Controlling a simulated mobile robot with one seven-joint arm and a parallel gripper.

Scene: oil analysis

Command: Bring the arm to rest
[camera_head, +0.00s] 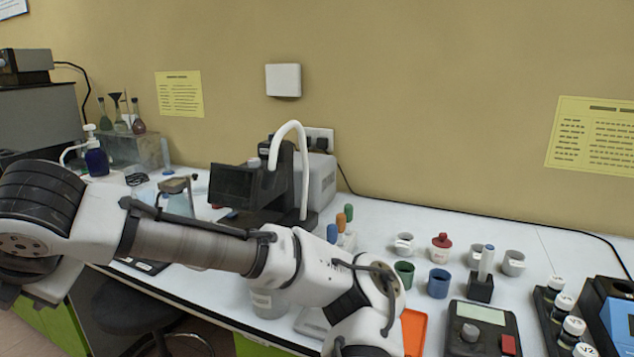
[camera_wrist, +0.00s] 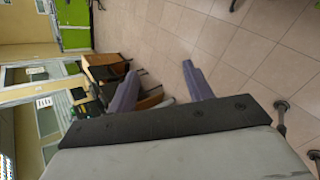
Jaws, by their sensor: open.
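My arm stretches across the front of the bench in the head view, from the left side to the lower middle. My gripper shows in the wrist view (camera_wrist: 160,88), with its two bluish fingers spread apart and nothing between them. The wrist view looks out over the tiled floor (camera_wrist: 190,30), away from the bench top. The fingers do not show in the head view.
The white bench (camera_head: 400,220) carries cups, a blue cup (camera_head: 438,283), a green cup (camera_head: 404,274), an orange tray (camera_head: 413,330), a dark hotplate-like device (camera_head: 481,330) and several capped vials (camera_head: 563,305). A dark instrument (camera_head: 240,185) stands behind my arm. A stool (camera_head: 135,305) is below left.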

